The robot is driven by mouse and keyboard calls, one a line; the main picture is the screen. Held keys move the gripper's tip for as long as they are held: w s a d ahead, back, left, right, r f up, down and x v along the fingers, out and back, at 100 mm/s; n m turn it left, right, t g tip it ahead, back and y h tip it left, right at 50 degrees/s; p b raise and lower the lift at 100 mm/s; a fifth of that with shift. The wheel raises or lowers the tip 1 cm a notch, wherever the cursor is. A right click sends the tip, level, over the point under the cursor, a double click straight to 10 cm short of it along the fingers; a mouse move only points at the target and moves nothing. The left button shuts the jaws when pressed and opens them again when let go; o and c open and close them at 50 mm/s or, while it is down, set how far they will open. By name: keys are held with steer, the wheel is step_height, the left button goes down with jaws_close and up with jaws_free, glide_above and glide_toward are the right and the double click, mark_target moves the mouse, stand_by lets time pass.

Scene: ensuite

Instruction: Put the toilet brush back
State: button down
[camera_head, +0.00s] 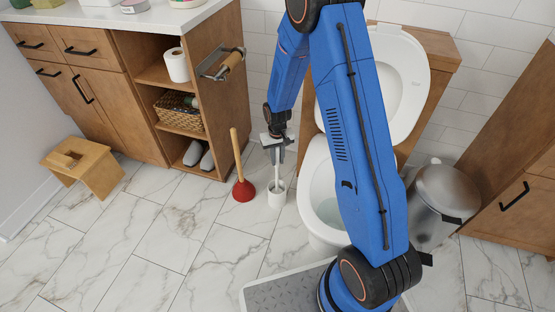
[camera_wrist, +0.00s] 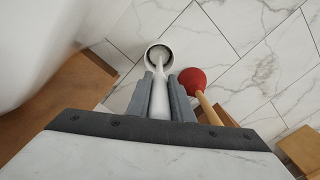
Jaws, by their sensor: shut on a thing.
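My gripper (camera_head: 277,152) is shut on the white handle of the toilet brush (camera_head: 277,176), which hangs upright below it. In the wrist view the brush (camera_wrist: 159,95) runs between the two grey fingers of my gripper (camera_wrist: 160,92) toward a round white holder (camera_wrist: 159,55). The holder (camera_head: 276,197) stands on the floor between the plunger and the toilet. The brush's lower end is at or inside the holder's opening; I cannot tell how deep. The brush head is mostly hidden.
A red plunger (camera_head: 243,190) with a wooden handle stands close left of the holder. The toilet (camera_head: 318,190), lid up, is close on the right. A wooden cabinet (camera_head: 215,110) is behind left, a metal bin (camera_head: 446,198) at right. Floor in front is clear.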

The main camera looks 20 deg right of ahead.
steer(key=shift+f, duration=0.2)
steer(key=c, duration=1.6)
jaws_free()
steer(key=shift+o, duration=0.2)
steer(key=shift+r, duration=0.15)
